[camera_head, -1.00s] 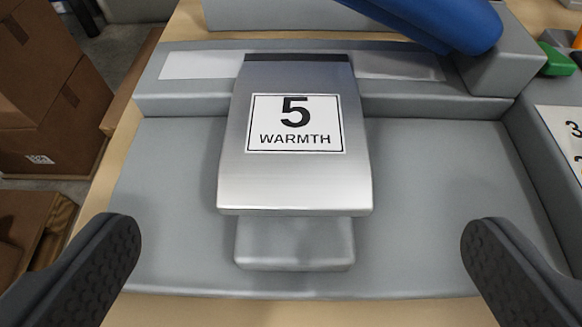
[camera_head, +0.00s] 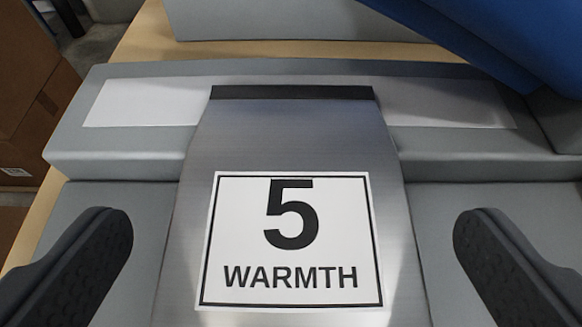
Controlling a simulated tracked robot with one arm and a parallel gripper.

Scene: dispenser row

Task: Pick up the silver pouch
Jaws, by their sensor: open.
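The silver pouch (camera_head: 290,140) fills the lower middle of the view. It has a dark strip along its top edge and a white label reading "5 WARMTH" (camera_head: 290,240). It leans on the raised back ledge of a grey tray (camera_head: 110,165), and its lower end is cut off by the frame. My gripper (camera_head: 288,225) is open, with one dark finger on each side of the pouch. Gaps show between both fingers and the pouch, and nothing is held.
A blue object (camera_head: 500,35) hangs over the upper right. A blank white strip (camera_head: 140,102) runs along the back ledge. Brown cardboard boxes (camera_head: 25,100) stand at the far left. Bare grey tray surface lies on either side of the pouch.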

